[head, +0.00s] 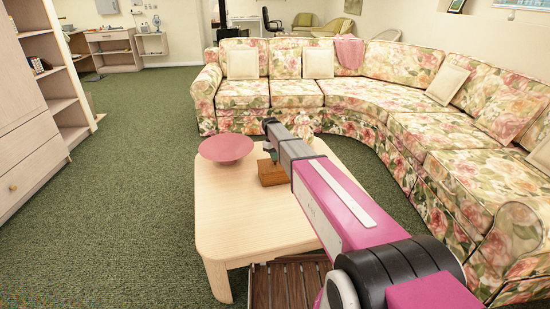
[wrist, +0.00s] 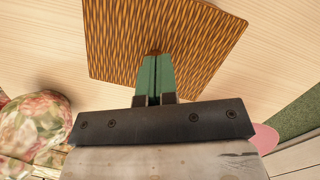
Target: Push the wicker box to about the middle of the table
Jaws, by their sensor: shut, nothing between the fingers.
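The wicker box (head: 270,174) is a brown woven box on the light wooden table (head: 239,217). In the head view my arm hides part of it. In the wrist view its woven brown surface (wrist: 190,35) fills the upper middle, with pale table top (wrist: 285,40) around it. My gripper (wrist: 155,58) is shut, its green fingers together and empty, with the tips over the box's near edge in that view. I cannot tell whether they touch it. In the head view the gripper (head: 272,155) is small, beside the box and partly hidden by my arm.
A pink round bowl or plate (head: 226,148) stands on the table left of the box. A whitish figure (head: 303,127) is behind my arm. The table's near left part is bare. A floral sofa (head: 420,130) curves around the back and right; wooden shelves (head: 50,60) stand at left.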

